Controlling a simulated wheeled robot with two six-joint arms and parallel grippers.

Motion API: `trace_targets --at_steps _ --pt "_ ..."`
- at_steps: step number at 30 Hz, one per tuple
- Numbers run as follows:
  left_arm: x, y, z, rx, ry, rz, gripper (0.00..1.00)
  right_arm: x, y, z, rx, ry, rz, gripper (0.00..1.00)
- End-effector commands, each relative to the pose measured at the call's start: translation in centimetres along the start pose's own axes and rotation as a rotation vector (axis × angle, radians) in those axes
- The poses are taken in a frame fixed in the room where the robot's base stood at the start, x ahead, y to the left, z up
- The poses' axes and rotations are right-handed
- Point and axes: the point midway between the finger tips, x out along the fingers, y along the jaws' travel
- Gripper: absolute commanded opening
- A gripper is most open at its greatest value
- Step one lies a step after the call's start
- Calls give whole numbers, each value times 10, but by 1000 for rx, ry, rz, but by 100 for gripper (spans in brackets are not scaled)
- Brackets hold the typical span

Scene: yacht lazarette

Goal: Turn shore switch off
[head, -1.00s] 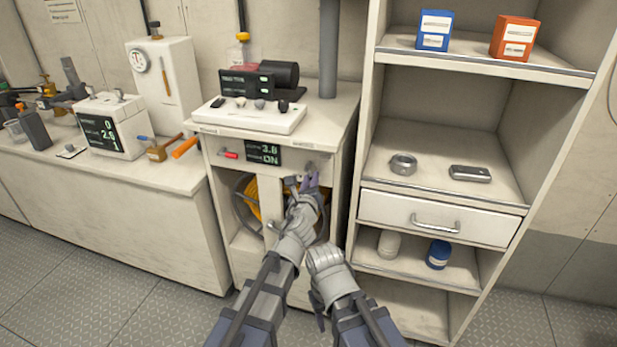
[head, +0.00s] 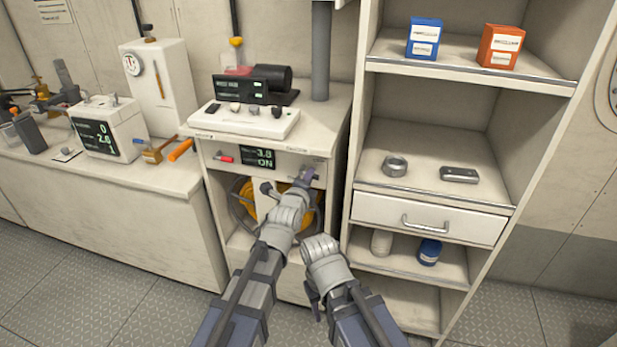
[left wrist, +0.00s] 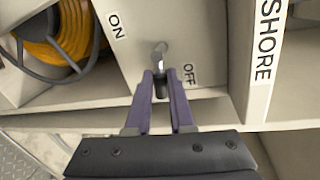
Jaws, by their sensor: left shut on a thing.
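The shore switch is a small lever (left wrist: 159,50) on the cabinet's front panel, with a metal shaft and a dark tip. In the left wrist view, an ON label (left wrist: 116,25) is to its left and an OFF label (left wrist: 189,74) to its right. My left gripper (left wrist: 160,82) is shut on the lever's dark end, one purple finger on each side. In the head view, my left gripper (head: 307,176) is at the panel's right side and hides much of the switch. The panel display (head: 258,157) reads 3.8 and ON. My right gripper (head: 314,293) hangs low by the shelf, its fingers unclear.
A SHORE label (left wrist: 265,40) is on the strip beside the switch. A red-handled lever (head: 224,158) is left of the display. A coiled yellow hose (head: 243,197) sits in the opening below. The shelf unit (head: 352,170) stands close on the right.

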Motion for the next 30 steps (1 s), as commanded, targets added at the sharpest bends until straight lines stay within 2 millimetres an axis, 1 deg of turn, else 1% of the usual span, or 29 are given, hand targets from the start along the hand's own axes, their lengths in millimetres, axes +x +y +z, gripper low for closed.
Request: trace_targets --at_steps 6,12,29,30 --pt "-1 -4 1 -111 21 1 0 -5 0 0 0 0 0 50" --pt "-1 -5 1 -164 32 2 0 -6 1 0 0 0 0 50" --pt "-1 -5 2 -186 36 1 0 -6 1 0 0 0 0 50" --pt "-1 -5 1 -186 36 1 25 -6 1 0 0 0 0 50"
